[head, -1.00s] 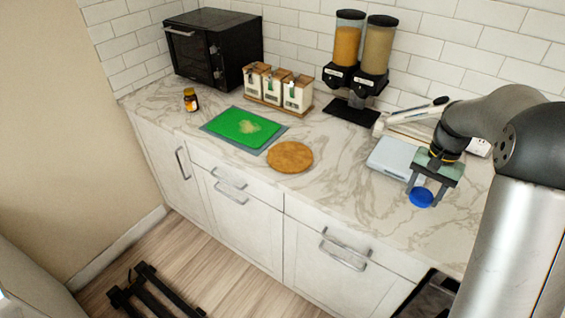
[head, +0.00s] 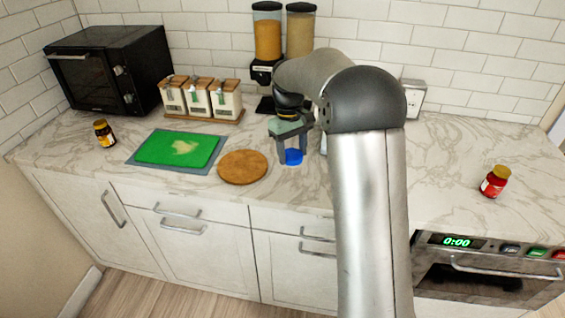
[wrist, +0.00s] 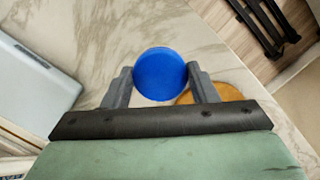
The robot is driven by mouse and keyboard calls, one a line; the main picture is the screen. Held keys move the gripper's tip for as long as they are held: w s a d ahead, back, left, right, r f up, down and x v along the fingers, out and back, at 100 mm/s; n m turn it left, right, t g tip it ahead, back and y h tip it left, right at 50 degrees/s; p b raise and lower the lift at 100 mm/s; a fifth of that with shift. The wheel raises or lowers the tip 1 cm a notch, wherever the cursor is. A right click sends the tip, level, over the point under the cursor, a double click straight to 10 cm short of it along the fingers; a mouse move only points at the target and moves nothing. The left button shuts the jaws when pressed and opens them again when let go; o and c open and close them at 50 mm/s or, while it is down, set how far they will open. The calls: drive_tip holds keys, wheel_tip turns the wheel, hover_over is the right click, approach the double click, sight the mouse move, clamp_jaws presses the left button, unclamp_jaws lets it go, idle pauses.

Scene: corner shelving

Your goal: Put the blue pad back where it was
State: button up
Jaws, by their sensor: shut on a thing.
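The blue pad (head: 293,157) is a small round blue disc. My gripper (head: 291,160) is shut on it and holds it above the marble counter, just right of the round brown board. In the wrist view the blue pad (wrist: 160,75) sits between the two grey fingertips of my gripper (wrist: 160,80), with its flat face towards the camera. How far it is above the counter is hard to tell.
The round brown board (head: 243,167) lies beside a green cutting board (head: 160,149) on a grey mat. Behind are canisters (head: 228,103), dispensers (head: 267,40) and a black oven (head: 105,70). A pale flat box (wrist: 35,80) shows in the wrist view.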

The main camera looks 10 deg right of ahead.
drive_tip(key=p, duration=0.1)
hover_over(283, 176)
wheel_tip(283, 176, down, 5)
drive_tip(key=shift+r, duration=0.1)
drive_tip(key=shift+w+f, duration=0.2)
drive_tip(key=shift+f, duration=1.65)
drive_tip(key=o, duration=0.9)
